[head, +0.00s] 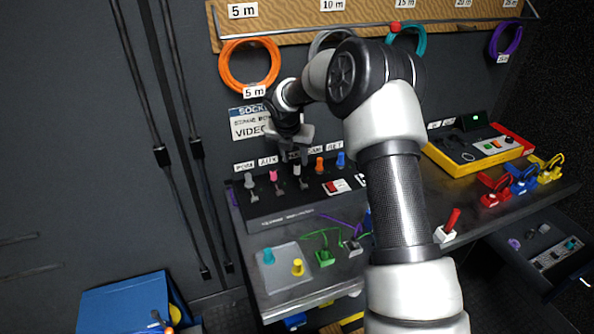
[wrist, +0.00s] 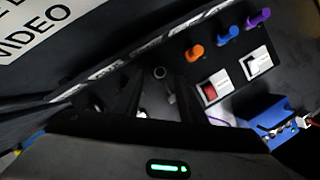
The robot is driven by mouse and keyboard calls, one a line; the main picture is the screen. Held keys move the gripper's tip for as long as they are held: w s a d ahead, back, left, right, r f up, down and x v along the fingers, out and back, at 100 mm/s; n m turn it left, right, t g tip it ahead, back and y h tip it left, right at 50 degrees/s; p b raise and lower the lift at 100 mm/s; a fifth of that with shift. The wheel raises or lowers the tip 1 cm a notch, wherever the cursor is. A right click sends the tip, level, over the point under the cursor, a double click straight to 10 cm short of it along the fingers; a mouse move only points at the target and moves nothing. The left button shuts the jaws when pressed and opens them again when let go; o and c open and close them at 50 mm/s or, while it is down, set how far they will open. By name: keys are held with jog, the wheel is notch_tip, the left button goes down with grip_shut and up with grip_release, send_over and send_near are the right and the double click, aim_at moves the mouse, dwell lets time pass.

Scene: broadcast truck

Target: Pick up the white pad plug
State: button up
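A row of plugs sits in the sloped black panel (head: 290,208) on the bench. The white plug (head: 297,169) is in the middle of the row, between a pink plug (head: 273,175) and an orange plug (head: 319,166). My gripper (head: 294,153) is just above the white plug, with its fingers pointing down at the panel. In the wrist view the two dark fingers (wrist: 158,100) stand apart, with a small grey ring-like part between them. A small pale patch shows low between the fingers; I cannot tell whether it is the white plug. I see no plug gripped.
A grey plug (head: 249,180) and a blue plug (head: 341,159) also stand in the row. A red rocker switch (wrist: 214,87) lies right of the fingers. A pale tray (head: 286,279) holds teal and yellow plugs. Coiled cables hang on the wall above.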

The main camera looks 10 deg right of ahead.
aim_at(296, 163)
jog(key=x, duration=0.4)
jog(key=shift+f, duration=0.1)
grip_shut()
